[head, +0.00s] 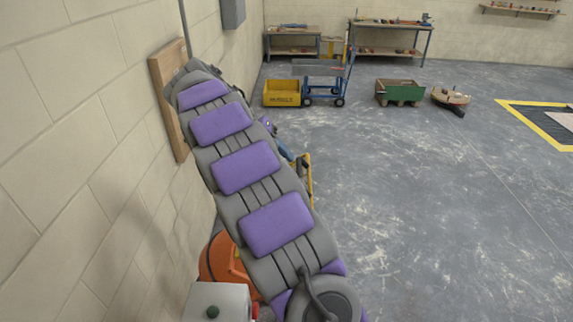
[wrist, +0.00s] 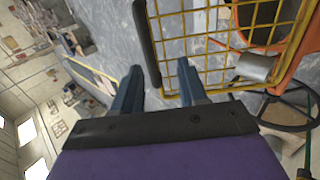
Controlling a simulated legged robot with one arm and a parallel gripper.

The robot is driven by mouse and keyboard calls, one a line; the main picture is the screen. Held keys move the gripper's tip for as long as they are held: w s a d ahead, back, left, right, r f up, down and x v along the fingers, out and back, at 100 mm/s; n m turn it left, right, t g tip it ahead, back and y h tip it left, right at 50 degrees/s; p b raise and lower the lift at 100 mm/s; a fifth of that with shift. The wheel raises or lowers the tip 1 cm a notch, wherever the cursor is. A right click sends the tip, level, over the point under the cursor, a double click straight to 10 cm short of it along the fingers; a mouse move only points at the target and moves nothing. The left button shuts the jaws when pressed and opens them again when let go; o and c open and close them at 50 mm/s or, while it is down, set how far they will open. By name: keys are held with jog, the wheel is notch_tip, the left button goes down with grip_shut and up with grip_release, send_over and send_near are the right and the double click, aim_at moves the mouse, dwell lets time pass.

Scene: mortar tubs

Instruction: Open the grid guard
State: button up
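The grid guard (wrist: 213,42) is a yellow wire grid in the upper right of the wrist view, with a dark bar-shaped handle (wrist: 147,40) along its left edge. In the head view, only a yellow edge of the guard (head: 308,178) shows past my arm. My gripper (wrist: 158,82) is open, its two blue-grey fingers apart. In the wrist picture the handle's lower end lies between the fingertips; I cannot tell whether it is at the same depth. No contact is visible. The orange mixer drum (head: 216,262) is largely hidden behind my arm in the head view.
A pale box with a green button (head: 212,312) stands at the bottom. A block wall with a wooden board (head: 165,95) is close on the left.

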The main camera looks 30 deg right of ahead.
jog(key=p+v, duration=1.2)
jog(key=p, duration=0.3)
jog(key=shift+w+a+r, duration=0.2)
jog(key=shift+r, duration=0.1)
jog(key=s+a+f+n+t+y+b, duration=0.1)
jog(key=s+a+f+b, duration=0.3)
jog(key=s, duration=0.9)
jog(key=s+a+f+n+y+b, duration=0.3)
jog(key=s+a+f+b, duration=0.1)
jog(key=s+f+b, duration=0.6)
jog(key=s+a+f+n+t+y+b, duration=0.1)
jog(key=s+a+f+b, duration=0.3)
jog(key=s, duration=1.3)
notch_tip(320, 180, down, 7)
jog(key=n+y+b, duration=0.1)
jog(key=b, duration=0.2)
jog(key=shift+r+n+t+y, duration=0.25)
jog(key=shift+n+t+y, duration=0.05)
jog(key=shift+n, duration=0.1)
jog(key=shift+a, duration=0.1)
